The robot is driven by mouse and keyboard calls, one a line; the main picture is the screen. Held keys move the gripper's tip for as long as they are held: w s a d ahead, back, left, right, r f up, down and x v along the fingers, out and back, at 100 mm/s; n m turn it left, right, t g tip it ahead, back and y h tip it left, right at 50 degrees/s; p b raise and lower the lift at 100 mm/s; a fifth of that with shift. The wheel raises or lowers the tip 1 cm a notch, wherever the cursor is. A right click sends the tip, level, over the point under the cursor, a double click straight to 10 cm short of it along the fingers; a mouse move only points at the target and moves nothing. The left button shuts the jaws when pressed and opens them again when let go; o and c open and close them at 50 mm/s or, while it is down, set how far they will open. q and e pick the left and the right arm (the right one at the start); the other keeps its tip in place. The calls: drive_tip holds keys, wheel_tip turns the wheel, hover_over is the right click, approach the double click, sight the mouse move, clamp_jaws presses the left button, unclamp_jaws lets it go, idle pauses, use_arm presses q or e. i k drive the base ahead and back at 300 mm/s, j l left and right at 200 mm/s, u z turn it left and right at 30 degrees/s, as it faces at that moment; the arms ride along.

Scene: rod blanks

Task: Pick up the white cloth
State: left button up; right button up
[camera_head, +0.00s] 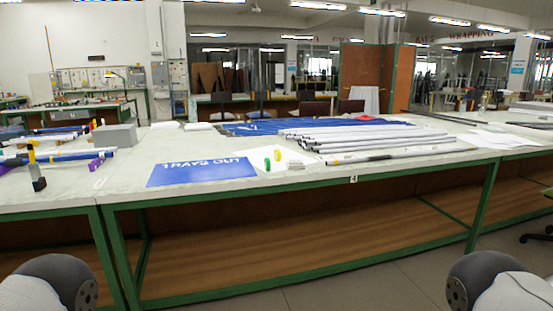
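No single item is clearly the white cloth. Two small flat white pieces, a left one (165,125) and a right one (198,126), lie near the back edge of the table, behind and right of a grey box (115,136). A larger flat white sheet (485,140) lies at the right of the table. At this size I cannot tell cloth from paper. Neither of my grippers is in view; only rounded parts of my arms show at the bottom left and bottom right corners.
The long table (120,178) has green legs. Small yellow and green items (277,155) stand near the sign. Bare tabletop shows around the sign.

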sight(292, 165)
drive_tip(key=i+l+z, duration=0.1)
drive_tip(key=l, duration=0.3)
drive_tip(key=i+l+z, duration=0.15)
drive_tip(key=l, duration=0.2)
drive_tip(key=i+l+z, duration=0.1)
drive_tip(key=l, duration=0.25)
drive_tip(key=i+l+z, duration=0.15)
drive_tip(key=i+j+u, duration=0.15)
drive_tip(key=i, duration=0.4)
